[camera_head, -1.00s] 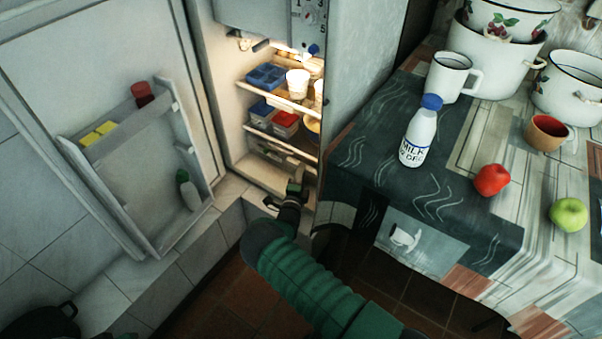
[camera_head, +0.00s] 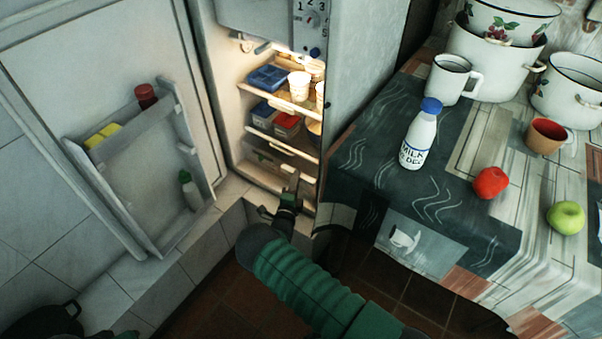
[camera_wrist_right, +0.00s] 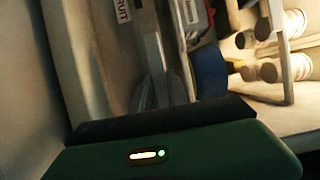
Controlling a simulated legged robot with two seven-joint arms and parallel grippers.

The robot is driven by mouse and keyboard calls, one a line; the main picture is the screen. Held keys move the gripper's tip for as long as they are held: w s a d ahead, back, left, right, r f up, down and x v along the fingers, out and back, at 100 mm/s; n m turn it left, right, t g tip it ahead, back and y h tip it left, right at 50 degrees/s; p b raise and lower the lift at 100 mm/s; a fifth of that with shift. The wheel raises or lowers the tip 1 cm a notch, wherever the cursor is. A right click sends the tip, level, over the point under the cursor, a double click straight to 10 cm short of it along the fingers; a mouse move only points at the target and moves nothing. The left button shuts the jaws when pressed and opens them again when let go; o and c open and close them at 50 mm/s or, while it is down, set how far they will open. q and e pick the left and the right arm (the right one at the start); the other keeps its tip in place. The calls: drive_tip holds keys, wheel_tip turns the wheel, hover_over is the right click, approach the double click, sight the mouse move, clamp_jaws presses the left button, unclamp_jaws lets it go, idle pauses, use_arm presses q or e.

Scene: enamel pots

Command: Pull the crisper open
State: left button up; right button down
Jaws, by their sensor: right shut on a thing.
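The crisper (camera_head: 263,161) is the clear bin at the bottom of the lit fridge, below the lowest shelf, with something greenish inside. I cannot tell that it stands out from the fridge. My right gripper (camera_head: 292,186) is at the right part of its front, shut on what looks like the crisper's front edge or handle. The gripper and wrist hide part of the crisper front. In the right wrist view, the green gripper body fills the bottom, and the fingertips and their contact are unclear. My left gripper does not show clearly in any view.
The fridge door (camera_head: 95,95) stands wide open at left, its rack (camera_head: 150,205) holding a few items. Fridge shelves above hold cups and boxes. A table at right bears a milk bottle (camera_head: 420,135), red apple (camera_head: 490,183), green apple (camera_head: 566,217), mugs and enamel pots.

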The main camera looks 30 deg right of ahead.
drive_tip(key=s+a+p, duration=0.1)
drive_tip(key=s+a, duration=0.2)
drive_tip(key=a, duration=0.4)
drive_tip(key=s+a+p, duration=0.1)
drive_tip(key=s+a, duration=0.2)
drive_tip(key=a, duration=0.4)
drive_tip(key=shift+f, duration=0.4)
drive_tip(key=shift+s, duration=0.1)
drive_tip(key=c, duration=1.4)
unclamp_jaws()
drive_tip(key=shift+o, duration=0.2)
drive_tip(key=shift+r, duration=0.1)
